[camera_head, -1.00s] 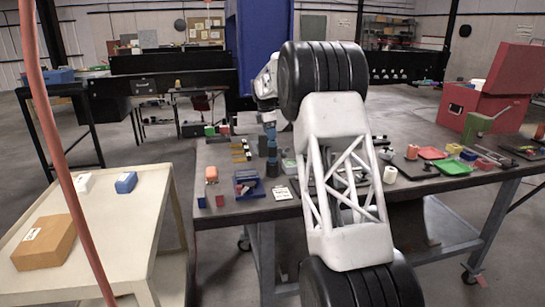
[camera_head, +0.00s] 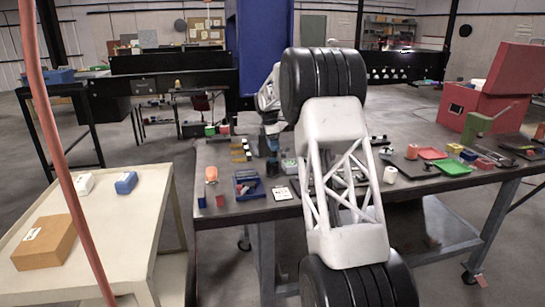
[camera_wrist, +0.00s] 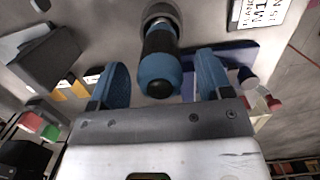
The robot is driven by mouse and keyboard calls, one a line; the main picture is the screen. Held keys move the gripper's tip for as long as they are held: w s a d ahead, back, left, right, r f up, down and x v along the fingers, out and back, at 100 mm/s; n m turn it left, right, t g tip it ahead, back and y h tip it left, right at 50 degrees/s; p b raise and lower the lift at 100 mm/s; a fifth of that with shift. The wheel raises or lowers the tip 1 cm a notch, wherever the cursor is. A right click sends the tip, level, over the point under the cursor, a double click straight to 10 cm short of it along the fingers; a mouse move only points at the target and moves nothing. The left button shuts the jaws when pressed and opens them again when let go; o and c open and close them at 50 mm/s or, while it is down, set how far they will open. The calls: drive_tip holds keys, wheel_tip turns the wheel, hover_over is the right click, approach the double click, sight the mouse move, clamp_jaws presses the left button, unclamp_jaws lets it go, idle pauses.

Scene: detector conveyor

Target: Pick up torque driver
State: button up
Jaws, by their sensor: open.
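The torque driver (camera_wrist: 158,62) has a blue and black handle and shows at the top middle of the wrist view, its rounded blue end toward me and its far end in a round grey collar. My gripper (camera_wrist: 160,78) is open, with one blue finger on each side of the handle. I see gaps on both sides, so the fingers do not appear to touch it. In the head view my gripper (camera_head: 274,126) is over the workbench (camera_head: 240,211), partly hidden by my arm; the driver is too small there to make out clearly.
A grey block (camera_wrist: 45,60) is left of the driver in the wrist view. Red and green trays (camera_head: 452,167) lie right.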

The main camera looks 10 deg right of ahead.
drive_tip(key=shift+d+f, duration=0.1)
drive_tip(key=shift+f, duration=0.7)
clamp_jaws()
